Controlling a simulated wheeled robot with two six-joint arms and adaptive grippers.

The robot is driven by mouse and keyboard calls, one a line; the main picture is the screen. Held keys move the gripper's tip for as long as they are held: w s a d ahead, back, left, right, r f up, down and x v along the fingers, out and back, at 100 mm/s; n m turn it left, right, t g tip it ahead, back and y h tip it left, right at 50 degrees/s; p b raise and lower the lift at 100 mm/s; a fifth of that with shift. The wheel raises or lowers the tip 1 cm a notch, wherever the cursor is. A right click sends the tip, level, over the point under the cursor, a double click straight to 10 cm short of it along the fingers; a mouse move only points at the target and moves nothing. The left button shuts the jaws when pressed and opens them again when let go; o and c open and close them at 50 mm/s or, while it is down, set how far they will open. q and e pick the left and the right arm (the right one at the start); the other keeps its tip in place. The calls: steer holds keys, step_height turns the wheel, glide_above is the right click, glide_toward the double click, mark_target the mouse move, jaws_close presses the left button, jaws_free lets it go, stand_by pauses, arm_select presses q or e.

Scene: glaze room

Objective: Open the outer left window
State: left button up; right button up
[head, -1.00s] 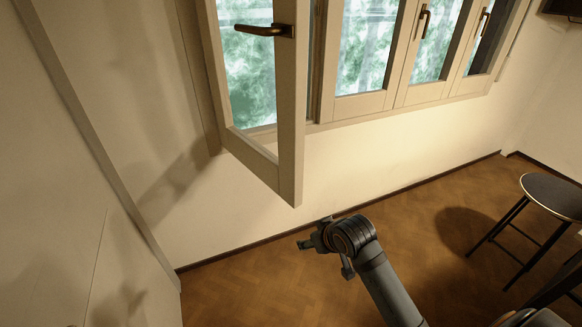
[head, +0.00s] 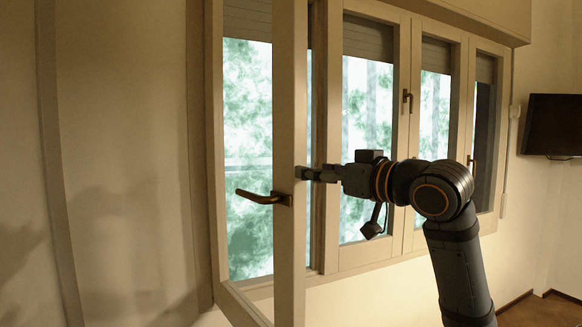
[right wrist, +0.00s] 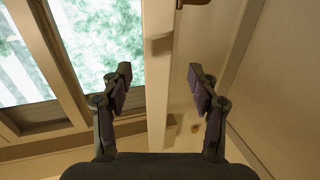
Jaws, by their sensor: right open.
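The outer left window (head: 290,90) stands swung open into the room, its edge towards me. Its bronze handle (head: 263,197) sticks out to the left and lies about level. In the right wrist view the handle shows partly at the top edge (right wrist: 192,3). My right gripper (head: 305,173) is at the sash's free edge, a little higher than the handle. In the right wrist view the open fingers (right wrist: 160,75) appear on either side of the pale sash edge (right wrist: 158,100). I cannot tell whether they touch it. My left gripper is not in view.
The other window panels (head: 405,150) to the right are shut, with upright handles. Behind the open sash is the left opening of the frame (head: 217,130). A dark screen (head: 552,125) hangs on the right wall. A plain wall (head: 120,150) is at left.

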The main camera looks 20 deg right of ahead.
mark_target(290, 168)
steer(key=p+x, duration=0.2)
steer(key=x, duration=0.2)
steer(key=p+x, duration=0.2)
steer(key=x, duration=0.2)
steer(key=shift+w+d, duration=0.1)
steer(key=shift+w, duration=0.3)
steer(key=shift+w+a+f, duration=0.1)
steer(key=shift+w+a, duration=0.15)
steer(key=shift+w, duration=0.1)
steer(key=shift+d, duration=0.1)
steer(key=shift+c, duration=0.3)
steer(key=shift+w+f, duration=0.1)
steer(key=shift+c, duration=1.1)
jaws_close()
